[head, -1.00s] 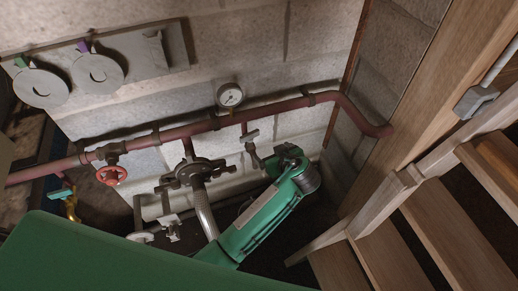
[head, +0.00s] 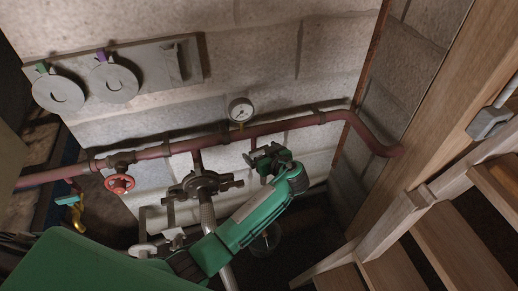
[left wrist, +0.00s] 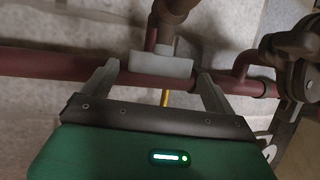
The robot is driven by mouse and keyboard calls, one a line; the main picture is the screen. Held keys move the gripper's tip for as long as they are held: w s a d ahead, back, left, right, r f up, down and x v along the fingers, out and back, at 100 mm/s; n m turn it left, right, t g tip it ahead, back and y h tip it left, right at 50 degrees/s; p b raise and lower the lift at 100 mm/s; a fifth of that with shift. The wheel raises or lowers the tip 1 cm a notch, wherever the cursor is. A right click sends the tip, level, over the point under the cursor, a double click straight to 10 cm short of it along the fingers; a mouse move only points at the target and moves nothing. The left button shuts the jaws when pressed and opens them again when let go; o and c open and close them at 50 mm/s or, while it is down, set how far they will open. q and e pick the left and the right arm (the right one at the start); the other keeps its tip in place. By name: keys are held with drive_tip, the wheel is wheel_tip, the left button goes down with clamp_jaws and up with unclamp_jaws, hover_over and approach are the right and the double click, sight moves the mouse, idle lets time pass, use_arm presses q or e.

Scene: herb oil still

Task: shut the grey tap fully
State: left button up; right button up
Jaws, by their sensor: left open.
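The grey tap has a pale grey block-shaped handle (left wrist: 161,65) in the left wrist view, with a thin yellow stem below it. It is on a short branch of the dark red pipe. My left gripper (left wrist: 157,72) is open, with one fingertip on each side of the handle and a gap visible at both sides. I cannot tell how far the tap is turned.
The red pipe (head: 278,127) runs along the block wall, with a gauge (head: 240,110) above it. A red handwheel (head: 119,184) and a dark clamp-like fitting (head: 205,184) are to the left. Wooden stairs (head: 440,240) stand at the right.

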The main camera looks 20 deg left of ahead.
use_arm(q)
drive_tip(key=shift+x, duration=1.2)
use_arm(e)
drive_tip(key=shift+s+d+f, duration=0.1)
drive_tip(key=shift+s+f, duration=0.1)
drive_tip(key=shift+f, duration=0.05)
use_arm(q)
drive_tip(key=c, duration=1)
drive_tip(key=shift+o, duration=0.2)
drive_tip(key=shift+a+f+m+t+h, duration=0.1)
drive_tip(key=shift+m+t+h, duration=0.7)
drive_tip(key=shift+m+h, duration=0.2)
drive_tip(key=shift+m+t+h, duration=0.3)
drive_tip(key=shift+m+h, duration=0.1)
drive_tip(key=shift+m, duration=0.1)
use_arm(e)
drive_tip(key=shift+s+f, duration=0.3)
drive_tip(key=shift+f, duration=0.05)
